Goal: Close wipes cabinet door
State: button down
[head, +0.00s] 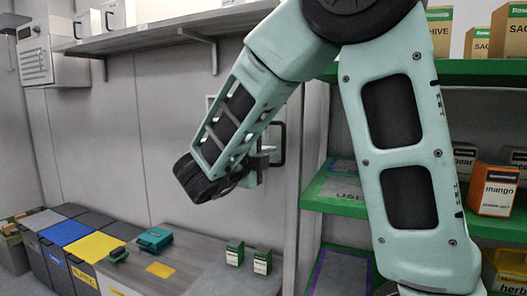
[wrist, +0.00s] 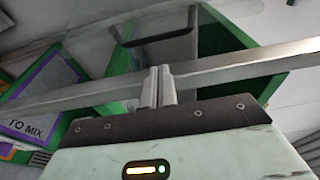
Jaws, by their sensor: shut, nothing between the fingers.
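In the head view, a pale grey panel with a black upright handle (head: 281,144) shows on the back wall, mostly hidden behind my arm. It looks like the wipes cabinet door, but no label on it is readable. My gripper (head: 262,165) is just left of and slightly below the handle. In the wrist view, a grey panel with a black handle (wrist: 155,32) is beyond my shut, empty gripper (wrist: 160,85), with a green box-like shape (wrist: 215,40) beside it. I cannot tell whether the fingers touch the panel or how far the door stands open.
Green shelves (head: 470,72) with boxes stand at the right. A wall shelf (head: 170,30) runs above, and a small metal cabinet (head: 46,55) hangs at the far left. A low grey counter (head: 200,275) with small boxes and a row of bins (head: 95,245) stand below.

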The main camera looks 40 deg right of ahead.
aim_at(284, 146)
jog(key=p+x, duration=0.2)
jog(key=x, duration=0.6)
jog(key=shift+d+r, duration=0.1)
jog(key=shift+w+d+p, duration=0.1)
jog(key=shift+d+p, duration=0.2)
jog(key=shift+d, duration=0.2)
jog(key=shift+a, duration=0.1)
